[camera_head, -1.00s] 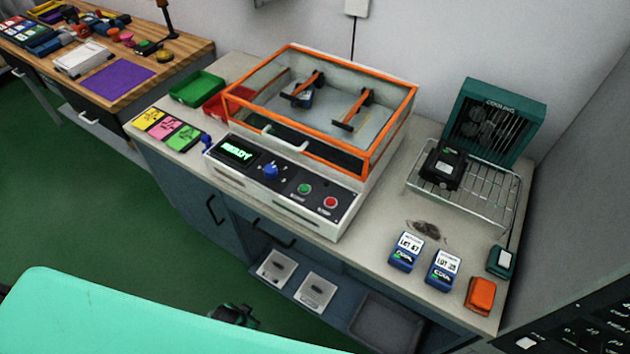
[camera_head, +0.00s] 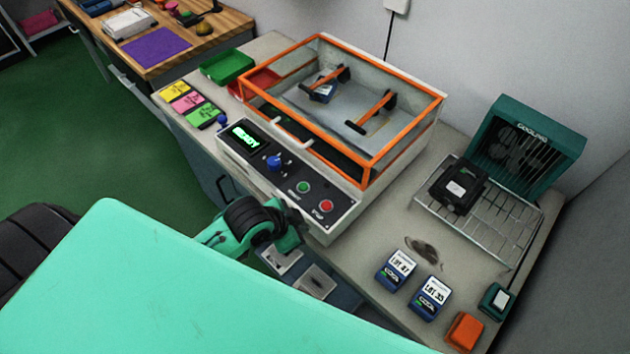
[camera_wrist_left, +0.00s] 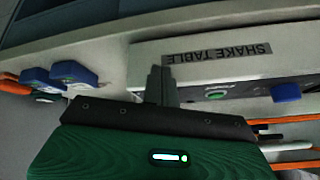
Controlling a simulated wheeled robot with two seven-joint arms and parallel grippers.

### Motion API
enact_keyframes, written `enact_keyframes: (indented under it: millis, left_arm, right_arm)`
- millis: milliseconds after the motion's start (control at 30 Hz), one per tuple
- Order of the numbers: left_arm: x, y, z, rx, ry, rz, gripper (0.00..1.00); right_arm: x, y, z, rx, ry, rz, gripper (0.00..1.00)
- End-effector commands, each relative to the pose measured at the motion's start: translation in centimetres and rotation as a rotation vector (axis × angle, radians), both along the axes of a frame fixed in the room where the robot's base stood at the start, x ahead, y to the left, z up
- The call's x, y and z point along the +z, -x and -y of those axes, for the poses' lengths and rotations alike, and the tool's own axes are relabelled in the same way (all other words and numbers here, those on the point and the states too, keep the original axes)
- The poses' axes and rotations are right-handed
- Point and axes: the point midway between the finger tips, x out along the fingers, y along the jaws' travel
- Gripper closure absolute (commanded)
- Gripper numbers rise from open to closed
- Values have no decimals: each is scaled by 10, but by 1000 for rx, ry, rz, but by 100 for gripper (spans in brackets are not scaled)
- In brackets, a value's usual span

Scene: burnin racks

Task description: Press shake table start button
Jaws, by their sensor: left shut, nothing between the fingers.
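The shake table (camera_head: 345,215) is a white box with an orange-framed clear lid, which looks closed. Its dark front panel holds a lit green display (camera_head: 245,137), a blue knob (camera_head: 274,162), the green start button (camera_head: 303,187) and the red stop button (camera_head: 327,206). My left gripper (camera_head: 292,222) is just in front of the panel's lower edge, below the green button, shut and empty. In the left wrist view the shut fingers (camera_wrist_left: 161,86) show by the upside-down shake table label (camera_wrist_left: 220,52), with the green button (camera_wrist_left: 216,95) beside them, apart. My right gripper is out of view.
A cooling rack (camera_head: 480,215) with a black block and a teal fan stands at right. Blue packs (camera_head: 430,297) and an orange block (camera_head: 464,331) lie at the front right. Green tray (camera_head: 227,66) and coloured cards (camera_head: 188,102) are at left.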

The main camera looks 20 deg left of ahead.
Motion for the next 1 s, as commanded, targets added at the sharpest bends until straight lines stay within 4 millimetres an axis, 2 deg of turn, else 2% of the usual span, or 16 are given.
enact_keyframes:
  millis: [67, 267, 500, 667, 1000]
  left_arm:
    - [19, 6, 4, -30, -2, 16, 100]
    - [32, -17, 6, -173, -20, 90, 100]
    - [57, -46, 3, -378, -54, 193, 100]
    - [77, -64, -7, -510, -87, 257, 100]
    - [117, -93, -43, -671, -152, 350, 100]
  right_arm:
    - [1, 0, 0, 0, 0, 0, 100]
    - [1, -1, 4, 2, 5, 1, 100]
    - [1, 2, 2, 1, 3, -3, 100]
    - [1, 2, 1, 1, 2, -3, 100]
    - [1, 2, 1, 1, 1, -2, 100]
